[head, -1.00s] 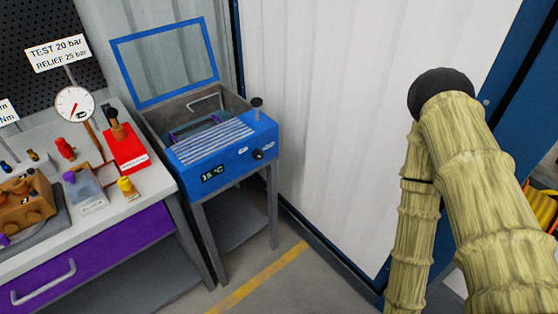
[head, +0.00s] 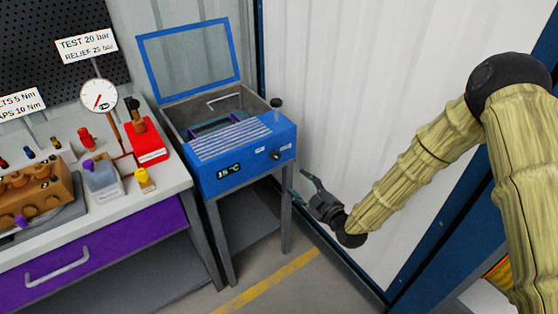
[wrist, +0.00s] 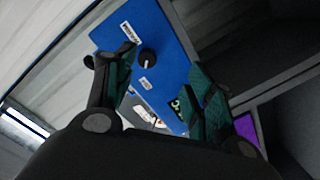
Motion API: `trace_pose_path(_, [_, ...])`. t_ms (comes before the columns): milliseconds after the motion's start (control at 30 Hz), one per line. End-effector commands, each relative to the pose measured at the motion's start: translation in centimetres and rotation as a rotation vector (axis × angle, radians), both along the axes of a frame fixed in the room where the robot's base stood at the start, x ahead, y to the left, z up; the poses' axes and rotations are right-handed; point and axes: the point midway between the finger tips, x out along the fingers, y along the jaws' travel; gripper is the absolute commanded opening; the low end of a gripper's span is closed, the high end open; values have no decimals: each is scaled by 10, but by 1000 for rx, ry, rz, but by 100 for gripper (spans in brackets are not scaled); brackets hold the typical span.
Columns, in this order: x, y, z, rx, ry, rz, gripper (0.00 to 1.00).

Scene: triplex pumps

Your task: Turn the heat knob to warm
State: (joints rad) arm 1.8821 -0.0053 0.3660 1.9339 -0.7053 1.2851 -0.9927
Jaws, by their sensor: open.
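The blue heater box (head: 215,178) stands on a grey stand, with its framed lid raised. Its black heat knob (head: 275,155) is on the right part of the front face, between two small white labels. A display on the same face reads about 15 °C. My gripper (head: 303,187) is below and to the right of the knob, apart from it. In the wrist view my gripper (wrist: 165,85) is open, its two green-padded fingers spread. The knob (wrist: 147,57) shows beyond the fingers, nearer the left one, with nothing between the pads. The label lettering is too small to read surely.
A workbench (head: 100,238) with a purple drawer stands left of the heater, carrying a gauge (head: 98,96), a red block (head: 148,145) and pump parts. A white corrugated wall is close behind my arm.

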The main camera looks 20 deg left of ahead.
Motion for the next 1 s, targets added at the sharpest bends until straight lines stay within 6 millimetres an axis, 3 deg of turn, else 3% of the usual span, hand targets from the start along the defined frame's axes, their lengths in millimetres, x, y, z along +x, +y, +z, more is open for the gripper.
trace_pose_path(100, [9, 14, 20, 11, -90, 23, 54])
trace_pose_path(200, [14, 20, 25, 13, -113, 29, 54])
trace_pose_path(700, [58, 77, 25, 13, -108, 28, 54])
trace_pose_path(1000, [75, 98, 24, 12, -106, 27, 54])
